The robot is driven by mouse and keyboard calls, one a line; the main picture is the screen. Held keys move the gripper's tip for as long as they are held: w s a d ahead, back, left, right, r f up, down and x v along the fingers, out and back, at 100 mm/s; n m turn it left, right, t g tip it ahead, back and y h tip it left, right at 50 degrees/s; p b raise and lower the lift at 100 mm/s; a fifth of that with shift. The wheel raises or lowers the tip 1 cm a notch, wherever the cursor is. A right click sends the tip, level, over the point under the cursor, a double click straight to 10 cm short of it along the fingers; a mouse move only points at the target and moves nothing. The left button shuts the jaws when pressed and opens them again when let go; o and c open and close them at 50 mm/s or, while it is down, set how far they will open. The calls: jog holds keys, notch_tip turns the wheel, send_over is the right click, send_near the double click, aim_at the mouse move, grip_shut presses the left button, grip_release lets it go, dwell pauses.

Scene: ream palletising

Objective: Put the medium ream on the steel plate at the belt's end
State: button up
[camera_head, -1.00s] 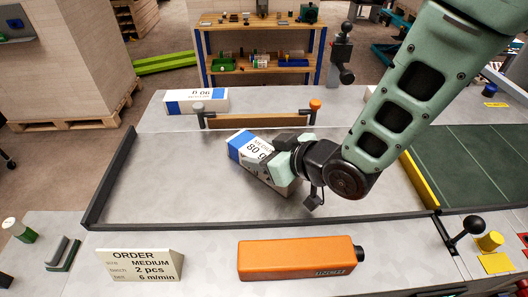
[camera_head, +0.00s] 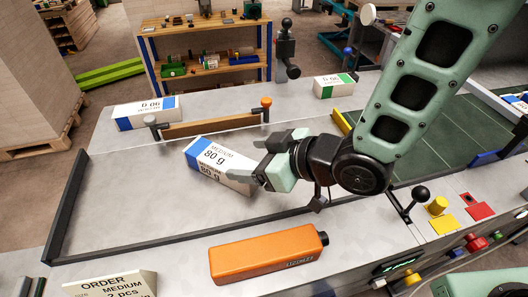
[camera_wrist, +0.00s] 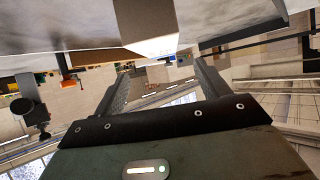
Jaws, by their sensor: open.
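The medium ream (camera_head: 215,160) is a white pack with a blue end, marked MEDIUM 80 g. It lies at an angle on the grey steel plate (camera_head: 130,205), in its middle part. My gripper (camera_head: 259,164) is open at the ream's right end, with its fingers pointing left and nothing held up between them. The fingers partly cover that end, so I cannot tell whether they touch it. In the wrist view, my gripper's two fingers (camera_wrist: 160,85) stand wide apart; a pale block beyond them seems to be the ream.
Dark rims edge the plate. A wooden bar (camera_head: 213,124) on posts stands behind it. Another blue-ended ream (camera_head: 145,113) and a green-ended ream (camera_head: 334,86) lie farther back. An orange case (camera_head: 266,254) and the order sign (camera_head: 108,286) are in front. The green belt (camera_head: 430,150) is right.

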jog(key=shift+d+r+p, duration=0.1)
jog(key=shift+r+p, duration=0.25)
jog(key=shift+p, duration=0.9)
jog(key=p+v, duration=0.2)
jog(key=p, duration=0.6)
jog(key=shift+s+d, duration=0.2)
jog(key=shift+d, duration=0.05)
jog(key=shift+f, duration=0.15)
